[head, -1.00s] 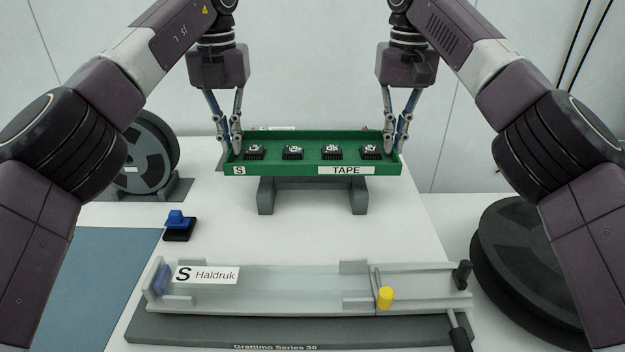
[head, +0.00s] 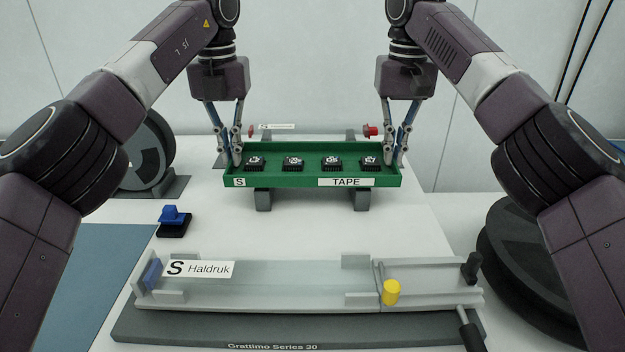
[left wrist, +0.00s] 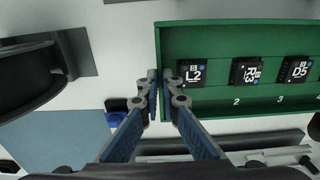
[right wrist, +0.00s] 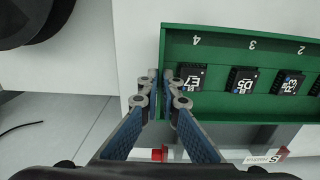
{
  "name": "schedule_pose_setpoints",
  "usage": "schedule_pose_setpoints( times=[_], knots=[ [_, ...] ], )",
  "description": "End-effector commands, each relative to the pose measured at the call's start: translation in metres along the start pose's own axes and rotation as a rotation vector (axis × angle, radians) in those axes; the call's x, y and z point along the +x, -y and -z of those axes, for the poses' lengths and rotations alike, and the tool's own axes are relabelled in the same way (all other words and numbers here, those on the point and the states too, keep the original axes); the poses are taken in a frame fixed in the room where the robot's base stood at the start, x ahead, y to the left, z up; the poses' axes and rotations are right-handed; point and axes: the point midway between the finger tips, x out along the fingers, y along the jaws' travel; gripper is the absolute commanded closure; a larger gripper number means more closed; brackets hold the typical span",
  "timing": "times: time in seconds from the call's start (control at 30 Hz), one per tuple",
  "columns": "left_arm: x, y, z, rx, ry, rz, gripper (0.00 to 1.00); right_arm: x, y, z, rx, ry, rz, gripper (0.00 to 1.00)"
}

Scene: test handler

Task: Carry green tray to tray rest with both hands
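The green tray (head: 285,182) is level in the head view, its front labelled "S" and "TAPE", with several black chips in a row inside. My left gripper (head: 231,158) is shut on its left end wall, which lies between the fingers in the left wrist view (left wrist: 160,85). My right gripper (head: 396,158) is shut on the right end wall, as the right wrist view (right wrist: 162,85) shows. The grey tray rest (head: 263,201) stands under and behind the tray, with its feet below and its back posts above the tray. I cannot tell whether the tray touches it.
A pale machine bed (head: 310,285) marked "Haldruk", with a yellow knob (head: 391,292), lies across the front. A blue-and-black block (head: 173,222) sits at left. Dark reels stand at left (head: 148,155) and right (head: 520,255). White table between the tray and machine is clear.

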Motion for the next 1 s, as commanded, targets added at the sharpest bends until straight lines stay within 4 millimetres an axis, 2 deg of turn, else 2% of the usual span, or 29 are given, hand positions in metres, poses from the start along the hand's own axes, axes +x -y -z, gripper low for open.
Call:
schedule_pose_setpoints(
  times=[0.17, 0.3, 0.37, 0.77, 1.0],
  knots=[
    [0.012, -0.002, 0.000, -0.004, 0.000, -0.003, 1.00, 0.012, -0.002, 0.000, 0.005, 0.000, -0.003, 1.00],
    [0.010, -0.002, 0.000, -0.004, -0.001, -0.003, 0.83, 0.010, -0.002, 0.000, 0.004, 0.000, -0.003, 0.83],
    [0.010, -0.002, 0.000, -0.003, -0.001, -0.002, 0.78, 0.010, -0.002, 0.000, 0.003, 0.000, -0.002, 0.78],
    [0.005, 0.000, 0.000, -0.001, 0.000, -0.001, 0.78, 0.005, 0.000, 0.000, 0.001, 0.000, -0.001, 0.78],
    [-0.015, 0.000, 0.000, 0.000, 0.000, 0.000, 0.78, -0.015, 0.000, 0.000, 0.000, 0.000, 0.000, 0.78]
  ],
)
